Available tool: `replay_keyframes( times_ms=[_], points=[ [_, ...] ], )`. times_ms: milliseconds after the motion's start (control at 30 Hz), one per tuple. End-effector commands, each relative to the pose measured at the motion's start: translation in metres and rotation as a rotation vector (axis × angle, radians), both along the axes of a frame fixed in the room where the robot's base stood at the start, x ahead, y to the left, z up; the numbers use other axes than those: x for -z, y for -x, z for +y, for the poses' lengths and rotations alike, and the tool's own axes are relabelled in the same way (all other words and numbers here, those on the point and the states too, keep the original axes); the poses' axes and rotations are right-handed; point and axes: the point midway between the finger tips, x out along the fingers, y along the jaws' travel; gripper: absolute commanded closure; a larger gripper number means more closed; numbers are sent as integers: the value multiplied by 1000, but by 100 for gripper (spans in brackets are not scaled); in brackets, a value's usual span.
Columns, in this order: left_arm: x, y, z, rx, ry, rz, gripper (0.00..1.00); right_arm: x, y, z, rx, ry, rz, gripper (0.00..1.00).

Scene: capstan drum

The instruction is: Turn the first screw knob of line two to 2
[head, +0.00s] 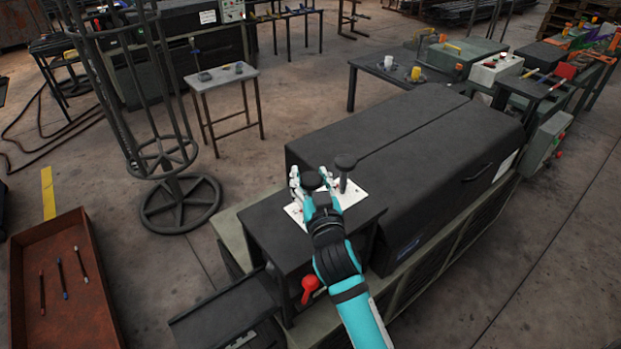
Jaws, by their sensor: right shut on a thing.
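Two dark round screw knobs stand on a white plate (352,192) on top of a black machine housing. My right gripper (312,181) is over the plate, shut on the left knob (311,180). The gripper's fingers hide part of this knob. The other knob (346,162) stands free on its stem just to the right, close to the gripper. Any marks or numbers on the plate are too small to read. My left gripper does not show.
The large black machine cover (420,140) rises behind the plate. A red knob (310,284) sits below its front edge. A rust-coloured tray (62,285) with several pencil-like sticks is at the left. A wire stand (180,205) and a small table (222,76) stand behind.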

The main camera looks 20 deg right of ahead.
Motion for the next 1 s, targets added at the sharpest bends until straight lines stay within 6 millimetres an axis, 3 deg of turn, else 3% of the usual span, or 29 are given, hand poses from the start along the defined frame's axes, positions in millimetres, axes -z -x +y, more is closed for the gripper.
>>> replay_keyframes(
  times_ms=[33,200,500,1000],
  points=[
    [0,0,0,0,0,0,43,3,0,0,1,1,6,50],
    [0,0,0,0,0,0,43,1,0,0,0,1,3,30],
    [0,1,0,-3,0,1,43,1,3,0,-1,0,1,30],
    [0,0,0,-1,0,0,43,2,71,7,0,0,4,30]
  ],
)
